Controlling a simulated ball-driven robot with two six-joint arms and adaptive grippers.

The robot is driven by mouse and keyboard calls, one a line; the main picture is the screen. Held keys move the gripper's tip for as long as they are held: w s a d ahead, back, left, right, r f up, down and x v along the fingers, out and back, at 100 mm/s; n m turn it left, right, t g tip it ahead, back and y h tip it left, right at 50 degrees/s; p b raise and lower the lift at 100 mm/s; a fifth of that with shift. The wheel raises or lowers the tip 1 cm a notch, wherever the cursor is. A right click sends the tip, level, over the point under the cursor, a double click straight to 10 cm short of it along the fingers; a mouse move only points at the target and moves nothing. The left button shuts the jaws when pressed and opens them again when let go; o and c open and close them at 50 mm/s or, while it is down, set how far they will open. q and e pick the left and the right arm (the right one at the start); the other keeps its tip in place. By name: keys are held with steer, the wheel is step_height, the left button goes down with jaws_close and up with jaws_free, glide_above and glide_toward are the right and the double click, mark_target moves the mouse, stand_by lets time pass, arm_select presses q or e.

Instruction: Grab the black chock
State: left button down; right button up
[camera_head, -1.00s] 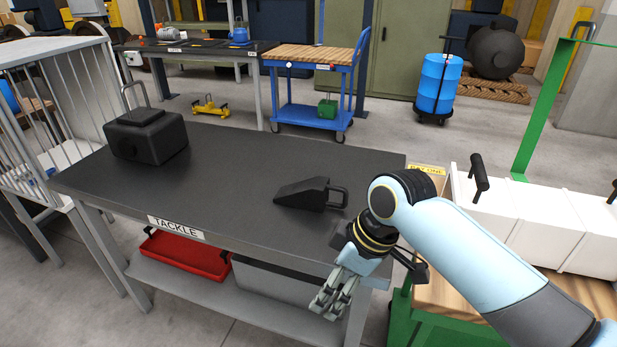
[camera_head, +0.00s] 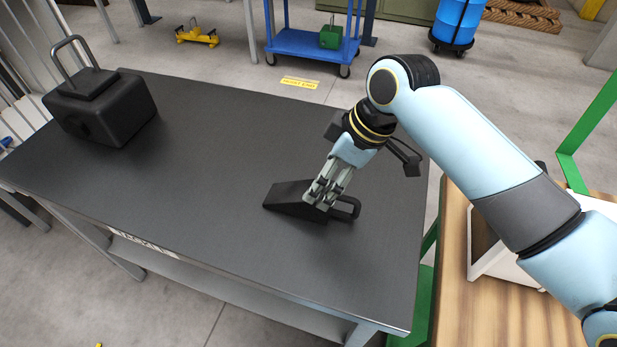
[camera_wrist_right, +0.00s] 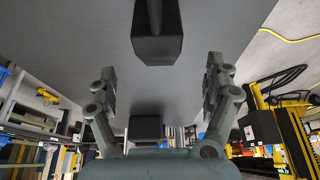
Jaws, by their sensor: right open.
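The black chock (camera_head: 287,197) is a wedge with a loop handle (camera_head: 347,208) at its right end, lying on the dark tabletop (camera_head: 220,220). My right gripper (camera_head: 318,200) is over the chock's handle end in the head view and hides part of it. In the right wrist view, its two fingers (camera_wrist_right: 162,88) are spread apart with nothing between the tips. A dark block-like end, apparently the chock (camera_wrist_right: 157,45), shows at the top centre, beyond the fingertips. Contact cannot be told. My left gripper is not in view.
A heavy black block with an upright loop handle (camera_head: 105,108) stands at the table's left end. The tabletop between it and the chock is clear. A wooden-topped green bench (camera_head: 480,310) stands to the right, and a blue cart (camera_head: 300,45) stands behind.

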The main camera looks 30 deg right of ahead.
mark_target(286, 198)
steer(key=x, duration=0.4)
steer(key=shift+w+a+f, duration=0.1)
steer(key=shift+a+f, duration=0.1)
steer(key=shift+f, duration=0.15)
steer(key=x, duration=0.5)
steer(key=shift+w+d+f, duration=0.2)
steer(key=shift+f, duration=0.05)
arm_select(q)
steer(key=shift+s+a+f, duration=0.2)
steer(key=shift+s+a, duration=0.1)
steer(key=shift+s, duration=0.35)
arm_select(e)
steer(key=shift+s, duration=0.1)
steer(key=c, duration=0.4)
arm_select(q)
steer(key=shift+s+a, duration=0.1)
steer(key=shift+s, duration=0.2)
arm_select(e)
steer(key=shift+r, duration=0.1)
steer(key=c, duration=1.3)
